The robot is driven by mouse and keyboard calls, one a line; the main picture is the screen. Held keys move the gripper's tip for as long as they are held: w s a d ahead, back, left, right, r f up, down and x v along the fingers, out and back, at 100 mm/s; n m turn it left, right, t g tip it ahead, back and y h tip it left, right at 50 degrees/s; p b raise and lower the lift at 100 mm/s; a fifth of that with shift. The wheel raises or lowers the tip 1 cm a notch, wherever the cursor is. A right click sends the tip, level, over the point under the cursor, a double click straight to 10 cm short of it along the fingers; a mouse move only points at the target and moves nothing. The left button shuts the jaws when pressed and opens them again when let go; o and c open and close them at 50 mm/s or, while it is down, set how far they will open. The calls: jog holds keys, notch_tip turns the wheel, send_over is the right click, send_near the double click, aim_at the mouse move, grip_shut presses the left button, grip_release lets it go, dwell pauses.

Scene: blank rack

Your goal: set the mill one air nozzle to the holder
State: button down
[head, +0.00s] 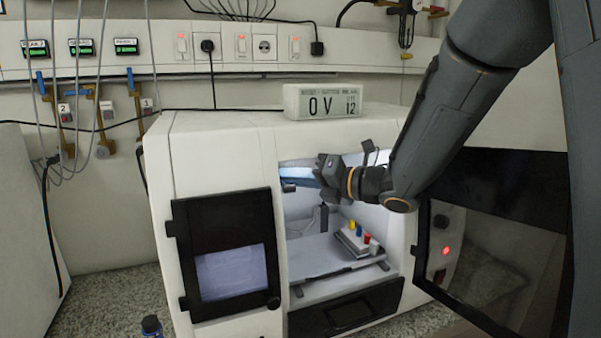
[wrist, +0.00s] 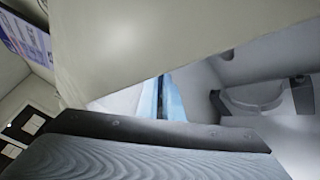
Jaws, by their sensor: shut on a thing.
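My gripper (head: 320,178) is at the upper part of the mill's open front (head: 283,215). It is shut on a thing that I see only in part. A blue piece (head: 298,172) shows at its fingertips, and a blue strip shows in the wrist view (wrist: 171,100); I cannot tell whether it is the air nozzle. Numbered plates 2 (head: 65,112) and 1 (head: 147,104) are on the left wall, beside blue-and-brass fittings (head: 131,80) with hoses. I cannot tell which part there is the holder.
The mill's dark door (head: 500,235) stands open at right. A display box (head: 325,102) sits on the mill's top. Hoses hang at left.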

jog(key=c, duration=2.2)
grip_release()
jog(key=shift+b+v, duration=1.3)
jog(key=shift+v, duration=2.6)
